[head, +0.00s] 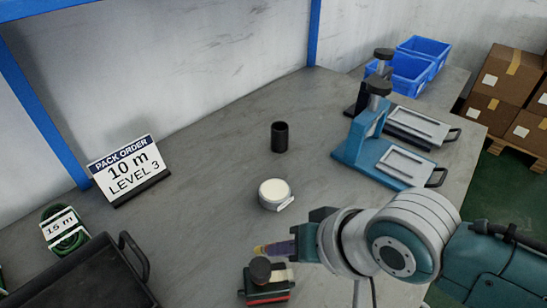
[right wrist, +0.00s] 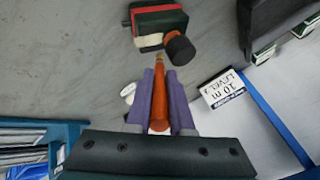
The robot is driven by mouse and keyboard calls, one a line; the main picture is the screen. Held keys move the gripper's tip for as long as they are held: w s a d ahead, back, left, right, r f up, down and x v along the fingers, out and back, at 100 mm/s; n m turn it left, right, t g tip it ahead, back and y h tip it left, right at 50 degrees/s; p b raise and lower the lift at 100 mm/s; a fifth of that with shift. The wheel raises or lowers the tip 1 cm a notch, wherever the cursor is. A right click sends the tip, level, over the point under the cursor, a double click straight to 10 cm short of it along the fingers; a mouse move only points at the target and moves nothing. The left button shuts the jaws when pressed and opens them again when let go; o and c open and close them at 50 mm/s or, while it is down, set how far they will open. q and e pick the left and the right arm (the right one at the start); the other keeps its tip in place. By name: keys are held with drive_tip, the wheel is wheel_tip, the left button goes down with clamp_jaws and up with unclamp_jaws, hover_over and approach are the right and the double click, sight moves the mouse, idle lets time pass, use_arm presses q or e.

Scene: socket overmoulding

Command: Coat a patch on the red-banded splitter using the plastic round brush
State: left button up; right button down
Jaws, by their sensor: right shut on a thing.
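My right gripper (head: 270,249) reaches in from the right with purple fingers. It is shut on an orange-handled brush (right wrist: 160,102), whose tip points away from the fingers. The red-banded splitter (head: 268,295) sits on the table just below the brush tip in the head view. It has a dark body, a red stripe and a black knob on top. In the right wrist view the splitter (right wrist: 158,20) lies just beyond the tip, with a pale part facing it. I cannot tell whether the tip touches it. My left gripper is not in view.
A white round pot (head: 273,194) and a black cylinder (head: 280,137) stand mid-table. A dark tray (head: 95,280), a green cable coil (head: 65,232) and a pack-order sign (head: 128,168) are at left.

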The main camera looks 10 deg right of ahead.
drive_tip(key=shift+w+a, duration=0.55)
drive_tip(key=shift+s+d+p, duration=0.35)
drive_tip(key=shift+p, duration=0.05)
drive_tip(key=shift+s+d+f+p, duration=0.1)
drive_tip(key=shift+s+d+p, duration=0.65)
drive_tip(key=shift+s+d, duration=0.35)
wheel_tip(320, 180, up, 5)
drive_tip(key=p, duration=0.5)
drive_tip(key=shift+p, duration=0.35)
drive_tip(key=shift+r+p, duration=0.5)
drive_tip(key=shift+r, duration=0.1)
drive_tip(key=shift+f, duration=0.1)
